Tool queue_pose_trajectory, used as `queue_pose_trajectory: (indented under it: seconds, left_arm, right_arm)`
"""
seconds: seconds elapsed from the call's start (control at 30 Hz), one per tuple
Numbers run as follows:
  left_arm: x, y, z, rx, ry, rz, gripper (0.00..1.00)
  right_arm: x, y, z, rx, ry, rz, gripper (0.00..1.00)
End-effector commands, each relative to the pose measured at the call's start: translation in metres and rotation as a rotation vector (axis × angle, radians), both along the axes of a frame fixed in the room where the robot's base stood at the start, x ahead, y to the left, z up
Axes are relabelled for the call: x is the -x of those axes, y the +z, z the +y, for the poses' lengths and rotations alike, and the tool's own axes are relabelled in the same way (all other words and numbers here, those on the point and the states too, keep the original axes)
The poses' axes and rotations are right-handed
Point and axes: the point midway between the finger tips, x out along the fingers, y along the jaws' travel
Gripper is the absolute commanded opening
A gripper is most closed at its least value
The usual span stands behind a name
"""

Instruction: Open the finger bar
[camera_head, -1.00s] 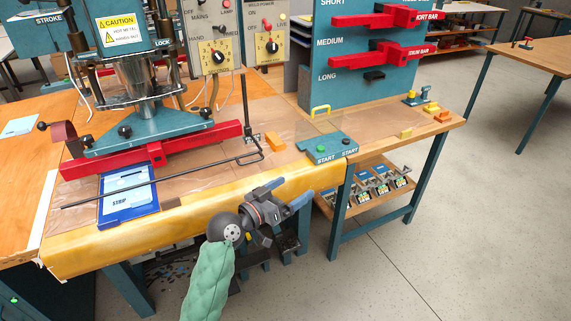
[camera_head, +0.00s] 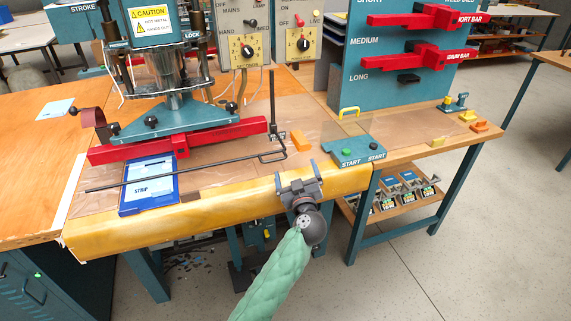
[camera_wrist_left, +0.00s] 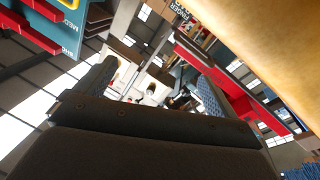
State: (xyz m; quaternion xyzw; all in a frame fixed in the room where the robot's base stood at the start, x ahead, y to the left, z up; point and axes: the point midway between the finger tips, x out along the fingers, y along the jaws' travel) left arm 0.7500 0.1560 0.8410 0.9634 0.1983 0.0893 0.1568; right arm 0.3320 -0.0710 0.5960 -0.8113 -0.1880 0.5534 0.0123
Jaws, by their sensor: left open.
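The finger bar (camera_head: 200,169) is a thin black rod lying low across the front of the welding press, above the bench front. Its bent loop end is at the right, beside a black upright post (camera_head: 273,105). My left gripper (camera_head: 297,175) is open and empty at the padded yellow front edge, just right of and nearer than the loop end, apart from it. In the left wrist view its two fingers (camera_wrist_left: 152,85) stand apart with nothing between them. A red bar shows beyond the right finger there. My right gripper is not in view.
The teal press (camera_head: 185,125) with a red bar (camera_head: 110,153) stands behind the rod. A blue strip tray (camera_head: 148,196) lies under its left part. A teal start-button box (camera_head: 358,151) and an orange block (camera_head: 300,140) are to the right.

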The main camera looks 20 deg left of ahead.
Motion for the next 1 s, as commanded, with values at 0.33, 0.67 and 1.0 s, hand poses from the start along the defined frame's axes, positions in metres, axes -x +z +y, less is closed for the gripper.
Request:
queue_pose_trajectory:
  seconds: [0.33,0.67,1.0]
  left_arm:
    - [0.015,-0.021,0.029,-0.227,0.187,0.256,0.95]
    - [-0.009,-0.020,0.045,-0.252,0.188,0.266,0.95]
    - [-0.044,-0.020,0.068,-0.251,0.187,0.266,0.95]
  right_arm:
    - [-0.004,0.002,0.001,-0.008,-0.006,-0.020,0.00]
    - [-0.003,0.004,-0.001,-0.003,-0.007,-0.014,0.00]
    - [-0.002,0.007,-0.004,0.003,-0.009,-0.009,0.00]
